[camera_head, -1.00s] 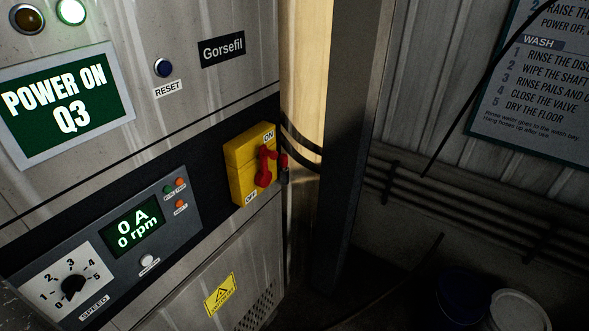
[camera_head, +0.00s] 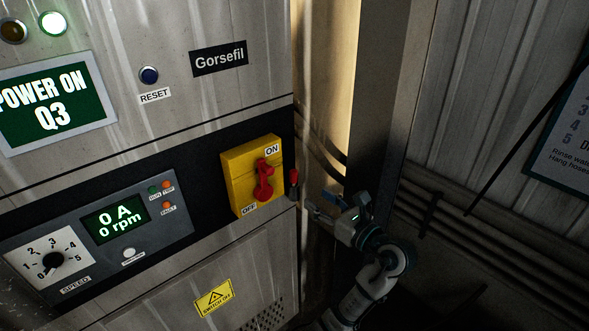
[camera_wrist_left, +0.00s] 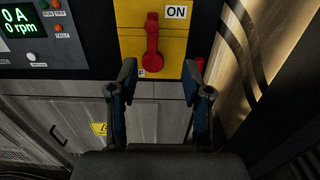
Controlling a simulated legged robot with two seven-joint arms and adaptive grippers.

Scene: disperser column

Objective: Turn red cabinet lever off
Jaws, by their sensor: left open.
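The red lever (camera_head: 264,182) sits on a yellow switch box (camera_head: 237,172) at the right edge of the cabinet front. ON is printed at the box's upper right and OFF at its lower left. In the left wrist view the lever (camera_wrist_left: 152,42) stands nearly upright, its top end beside the ON label. My left gripper (camera_head: 319,203) is right of and slightly below the box, apart from the lever. In the left wrist view its fingers (camera_wrist_left: 160,72) are spread and empty, with the lever's lower end just beyond the gap. My right gripper is not in view.
A small red part (camera_head: 294,182) protrudes just right of the box. The display panel (camera_head: 115,219) reads 0 A and 0 rpm; the green sign (camera_head: 52,113) reads POWER ON Q3. Dark cables and a post (camera_head: 375,110) stand behind my left arm.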

